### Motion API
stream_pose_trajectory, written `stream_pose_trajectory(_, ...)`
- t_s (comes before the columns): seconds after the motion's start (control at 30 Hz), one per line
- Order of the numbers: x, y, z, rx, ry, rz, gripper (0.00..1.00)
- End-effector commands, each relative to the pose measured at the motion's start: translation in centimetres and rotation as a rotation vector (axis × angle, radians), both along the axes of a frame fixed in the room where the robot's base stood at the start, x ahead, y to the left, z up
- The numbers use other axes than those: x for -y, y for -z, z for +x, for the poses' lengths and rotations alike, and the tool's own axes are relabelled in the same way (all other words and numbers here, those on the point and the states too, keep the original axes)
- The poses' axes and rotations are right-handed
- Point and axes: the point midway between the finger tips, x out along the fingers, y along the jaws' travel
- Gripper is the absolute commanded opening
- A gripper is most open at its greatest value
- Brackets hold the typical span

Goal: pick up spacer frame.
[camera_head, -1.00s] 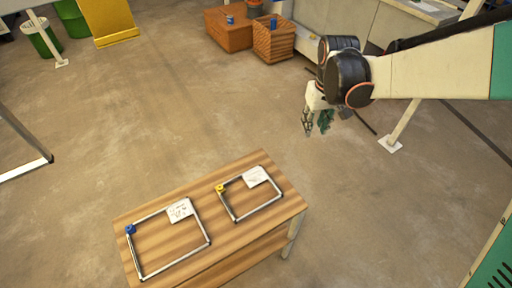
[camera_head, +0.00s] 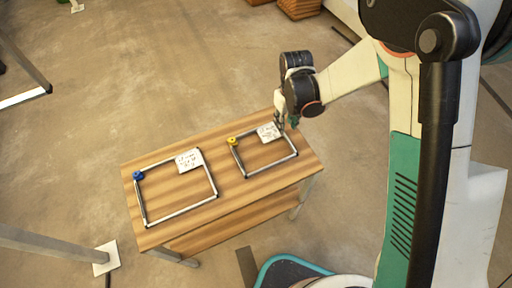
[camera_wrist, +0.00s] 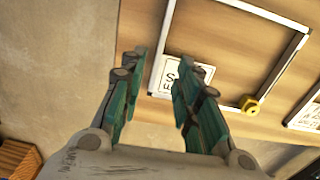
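Two rectangular metal spacer frames lie flat on a wooden table (camera_head: 225,205). The smaller frame (camera_head: 270,164), at the right, has a yellow corner piece (camera_head: 233,141) and a white paper label (camera_head: 268,132). The larger frame (camera_head: 181,212), at the left, has a blue corner piece (camera_head: 138,176) and its own label (camera_head: 189,160). My gripper (camera_head: 285,124) is at the smaller frame's far right corner, by its label. In the wrist view my gripper (camera_wrist: 160,70) has its fingers apart, with a side of the smaller frame (camera_wrist: 158,50) and its label (camera_wrist: 180,76) beyond them. I cannot tell whether it touches.
A grey metal post with a white foot (camera_head: 107,257) stands at the lower left, near the table. Wooden crates (camera_head: 298,8) stand at the top edge.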

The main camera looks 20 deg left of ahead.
Motion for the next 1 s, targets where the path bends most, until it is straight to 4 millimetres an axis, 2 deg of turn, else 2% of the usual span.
stream_pose_trajectory(0.17, 0.0, 0.9, 0.1, 0.000, 0.000, 0.000, 0.30)
stream_pose_trajectory(0.5, 0.1, 5.3, 0.2, 0.000, 0.000, 0.000, 0.30)
stream_pose_trajectory(0.73, 0.1, 5.4, 0.2, 0.000, 0.000, 0.000, 0.30)
stream_pose_trajectory(0.77, 0.1, 5.4, 0.2, 0.000, 0.000, 0.000, 0.28)
stream_pose_trajectory(0.8, 0.1, 5.4, 0.2, 0.000, 0.000, 0.000, 0.19)
stream_pose_trajectory(0.9, 0.1, 5.4, 0.2, 0.000, 0.000, 0.000, 0.00)
stream_pose_trajectory(1.0, 0.1, 5.4, 0.2, 0.000, 0.001, 0.000, 0.00)
